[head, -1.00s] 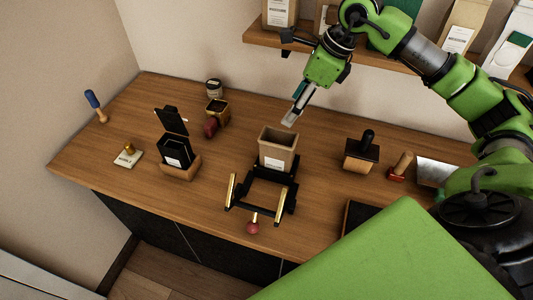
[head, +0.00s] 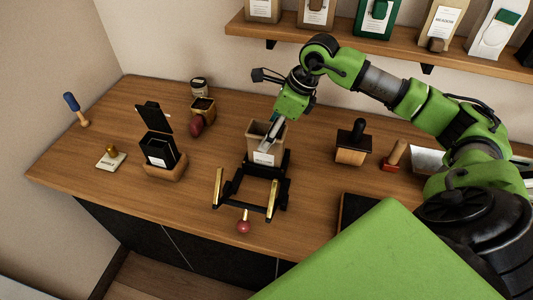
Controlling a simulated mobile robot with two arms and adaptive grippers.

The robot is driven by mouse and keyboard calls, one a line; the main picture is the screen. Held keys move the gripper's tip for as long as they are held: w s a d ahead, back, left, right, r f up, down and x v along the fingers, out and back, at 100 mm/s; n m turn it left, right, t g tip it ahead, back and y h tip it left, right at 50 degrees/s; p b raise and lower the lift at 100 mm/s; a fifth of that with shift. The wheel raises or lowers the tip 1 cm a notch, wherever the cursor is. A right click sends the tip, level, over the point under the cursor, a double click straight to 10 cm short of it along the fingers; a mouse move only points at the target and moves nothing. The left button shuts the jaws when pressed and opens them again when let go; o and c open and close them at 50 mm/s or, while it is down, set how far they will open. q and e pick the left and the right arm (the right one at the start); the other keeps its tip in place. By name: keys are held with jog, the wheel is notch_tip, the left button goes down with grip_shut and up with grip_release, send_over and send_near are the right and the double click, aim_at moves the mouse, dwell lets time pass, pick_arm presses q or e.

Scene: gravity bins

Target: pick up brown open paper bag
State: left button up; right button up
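The brown open paper bag (head: 265,159) stands upright with a white label on its front. It sits at the back of a black stand (head: 247,189) with two gold-coloured bars. My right gripper (head: 266,145) comes down from above, and its fingers overlap the bag's open top. I cannot tell whether a finger is inside the bag or only in front of or behind its wall. The gap between the fingers is not clear. My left gripper is not in view.
A black open box in a wooden base (head: 164,162) stands to the left. A black-handled wooden block (head: 351,145) and a stamp (head: 394,156) stand to the right. A shelf (head: 375,46) with several bags runs above the wooden counter (head: 90,155).

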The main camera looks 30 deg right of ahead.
jog(key=p+x, duration=0.1)
jog(key=x, duration=0.2)
jog(key=p+x, duration=0.1)
jog(key=x, duration=0.2)
jog(key=shift+w+a+f+p, duration=0.15)
jog(key=shift+w+a+p, duration=0.1)
jog(key=shift+w+p, duration=0.15)
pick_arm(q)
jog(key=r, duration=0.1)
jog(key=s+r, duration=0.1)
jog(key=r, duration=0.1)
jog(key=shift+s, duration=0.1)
pick_arm(e)
jog(key=shift+s, duration=0.1)
jog(key=c, duration=1.6)
